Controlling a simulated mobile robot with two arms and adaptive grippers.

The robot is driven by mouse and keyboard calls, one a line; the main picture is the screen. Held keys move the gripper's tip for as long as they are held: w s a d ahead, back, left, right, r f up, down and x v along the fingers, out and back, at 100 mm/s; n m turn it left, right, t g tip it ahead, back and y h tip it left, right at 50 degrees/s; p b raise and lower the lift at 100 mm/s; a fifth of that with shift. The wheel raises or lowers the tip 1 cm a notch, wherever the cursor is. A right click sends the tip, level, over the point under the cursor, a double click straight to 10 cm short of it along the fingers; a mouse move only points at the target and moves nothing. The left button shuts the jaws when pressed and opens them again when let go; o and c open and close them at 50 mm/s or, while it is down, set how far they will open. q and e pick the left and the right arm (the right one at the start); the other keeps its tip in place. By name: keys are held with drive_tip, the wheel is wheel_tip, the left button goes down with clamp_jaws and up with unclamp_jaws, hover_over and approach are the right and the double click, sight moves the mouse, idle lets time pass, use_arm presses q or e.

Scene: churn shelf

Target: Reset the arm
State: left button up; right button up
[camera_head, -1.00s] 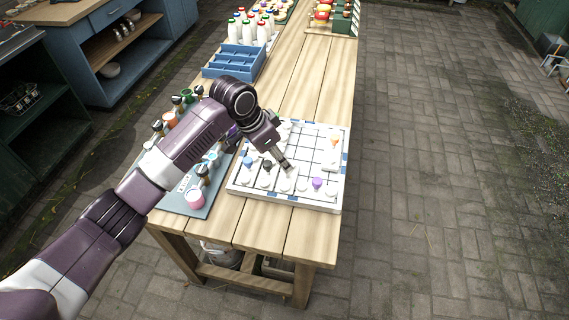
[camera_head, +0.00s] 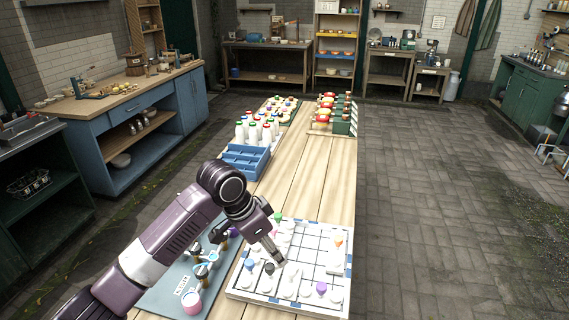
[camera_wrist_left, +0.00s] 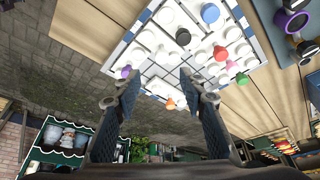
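My left arm comes in from the left in the head view, and its gripper (camera_head: 272,250) hangs over the white gridded board (camera_head: 240,285) on the wooden table. In the left wrist view the two fingers of the left gripper (camera_wrist_left: 158,92) stand wide apart with nothing between them. The board (camera_wrist_left: 262,38) shows beyond the fingertips, with white pieces and several coloured ones, such as a purple piece (camera_head: 321,288), an orange piece (camera_head: 338,239) and a blue piece (camera_head: 250,264). My right arm and gripper are not in view.
A blue crate (camera_head: 245,160) and white bottles (camera_head: 252,133) stand farther back. The table's middle planks (camera_head: 300,185) are clear.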

use_arm(q)
drive_tip(key=s+f+n, duration=0.1)
drive_tip(key=s+f, duration=0.3)
drive_tip(key=s+f+n, duration=0.1)
drive_tip(key=s+f, duration=0.3)
drive_tip(key=s, duration=0.1)
drive_tip(key=s+a+f+n+t, duration=0.1)
drive_tip(key=s+f, duration=0.3)
drive_tip(key=s, duration=0.1)
drive_tip(key=shift+s+f+h, duration=0.15)
drive_tip(key=shift+f+h, duration=0.05)
drive_tip(key=shift+h, duration=0.1)
drive_tip(key=s+a+f+n+y, duration=0.35)
drive_tip(key=s+a+n, duration=0.25)
drive_tip(key=s+a, duration=0.95)
drive_tip(key=s+f+g+b, duration=0.1)
drive_tip(key=s+f, duration=0.1)
drive_tip(key=f, duration=1.3)
drive_tip(key=s+f+b, duration=0.2)
drive_tip(key=f, duration=1.2)
drive_tip(key=s+a+f+g+b, duration=0.1)
drive_tip(key=s+a+f, duration=0.1)
drive_tip(key=s+f, duration=1.4)
wheel_tip(320, 180, down, 2)
drive_tip(key=shift+s+f+y+b, duration=0.1)
drive_tip(key=shift+s+y+b, duration=0.25)
drive_tip(key=shift+s, duration=0.05)
